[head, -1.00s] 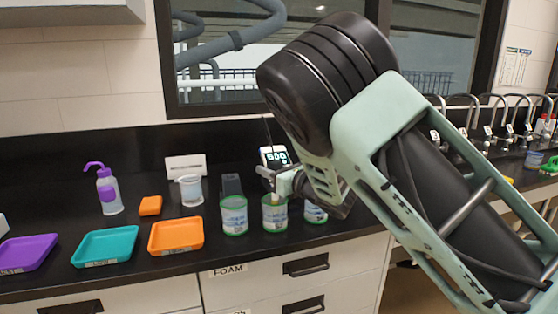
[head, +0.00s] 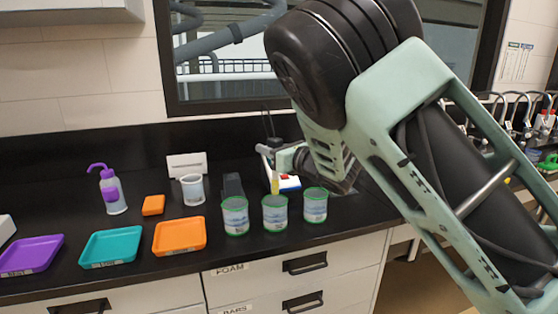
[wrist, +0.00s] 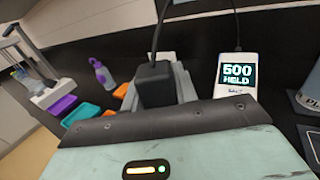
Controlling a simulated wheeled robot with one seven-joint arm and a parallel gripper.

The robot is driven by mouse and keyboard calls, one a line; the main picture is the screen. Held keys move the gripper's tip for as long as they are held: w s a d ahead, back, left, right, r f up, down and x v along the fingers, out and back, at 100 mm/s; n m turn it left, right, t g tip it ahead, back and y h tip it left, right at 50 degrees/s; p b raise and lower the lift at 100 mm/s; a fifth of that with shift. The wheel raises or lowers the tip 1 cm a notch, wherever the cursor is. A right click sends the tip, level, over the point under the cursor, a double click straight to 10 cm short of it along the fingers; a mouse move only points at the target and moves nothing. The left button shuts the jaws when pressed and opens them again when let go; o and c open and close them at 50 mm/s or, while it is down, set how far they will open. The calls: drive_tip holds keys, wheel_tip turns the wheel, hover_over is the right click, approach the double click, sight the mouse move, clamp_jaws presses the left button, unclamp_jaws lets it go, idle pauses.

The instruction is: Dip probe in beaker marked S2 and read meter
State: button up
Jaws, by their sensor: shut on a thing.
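My gripper (head: 273,160) is shut on the probe, whose dark block-shaped handle (wrist: 154,86) and cable show in the wrist view. In the head view a yellow lower part of the probe (head: 275,184) shows just above or behind the middle beaker; I cannot tell its exact depth. Three green-rimmed beakers stand in a row: left (head: 234,217), middle (head: 275,214) and right (head: 315,207). Their labels are too small to read, so I cannot tell which is S2.
An orange tray (head: 179,236), a teal tray (head: 109,247) and a purple tray (head: 30,256) lie left of the beakers. A clear beaker (head: 192,190), an orange block (head: 153,205) and a wash bottle (head: 111,190) stand behind. Taps line the right side.

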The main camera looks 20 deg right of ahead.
idle(0.3)
drive_tip(key=shift+r+p, duration=0.7)
drive_tip(key=shift+r, duration=0.8)
drive_tip(key=shift+r+p, duration=2.65)
drive_tip(key=shift+r, duration=1.9)
